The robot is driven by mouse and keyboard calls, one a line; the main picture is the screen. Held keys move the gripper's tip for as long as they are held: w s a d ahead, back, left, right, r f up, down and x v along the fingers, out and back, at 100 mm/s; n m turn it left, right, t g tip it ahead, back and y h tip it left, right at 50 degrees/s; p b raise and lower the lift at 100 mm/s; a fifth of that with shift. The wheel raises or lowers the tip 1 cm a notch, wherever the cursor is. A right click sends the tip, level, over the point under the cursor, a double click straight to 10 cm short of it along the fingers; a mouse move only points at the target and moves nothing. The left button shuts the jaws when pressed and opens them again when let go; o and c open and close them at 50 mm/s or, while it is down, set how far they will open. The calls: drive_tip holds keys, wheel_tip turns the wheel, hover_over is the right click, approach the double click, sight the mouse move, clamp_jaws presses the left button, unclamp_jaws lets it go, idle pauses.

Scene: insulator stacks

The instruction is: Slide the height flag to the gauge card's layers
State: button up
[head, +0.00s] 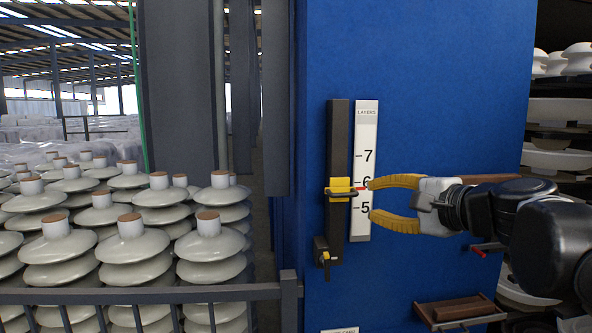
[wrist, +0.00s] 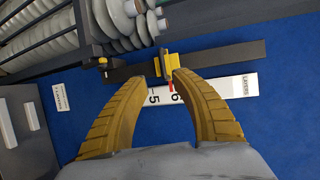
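The height flag (head: 340,186) is a yellow slider on a dark upright rail (head: 337,135), fixed to a blue panel. Its red pointer lies over the white scale marked LAYERS (head: 366,135), at or just below the 6 mark. My gripper (head: 374,201) has two yellow curved fingers, apart and empty, just right of the flag. The upper fingertip is close to the pointer; contact cannot be told. In the wrist view the flag (wrist: 166,66) shows just beyond the fingertips, nearer the right finger. A small white card (wrist: 62,97) shows there; its print is too small to read.
A black-and-yellow fitting (head: 322,252) is at the rail's lower end. A brown tray (head: 460,309) sticks out at lower right. Insulator stacks (head: 130,235) stand behind a grey rail (head: 150,295) at left; more sit on shelves (head: 560,110) at right. The panel above my gripper is clear.

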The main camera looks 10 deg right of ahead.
sight(346, 195)
drive_tip(key=x, duration=0.5)
drive_tip(key=p+x, duration=0.1)
drive_tip(key=x, duration=0.4)
drive_tip(key=shift+w+r, duration=0.15)
drive_tip(key=shift+w, duration=0.2)
clamp_jaws()
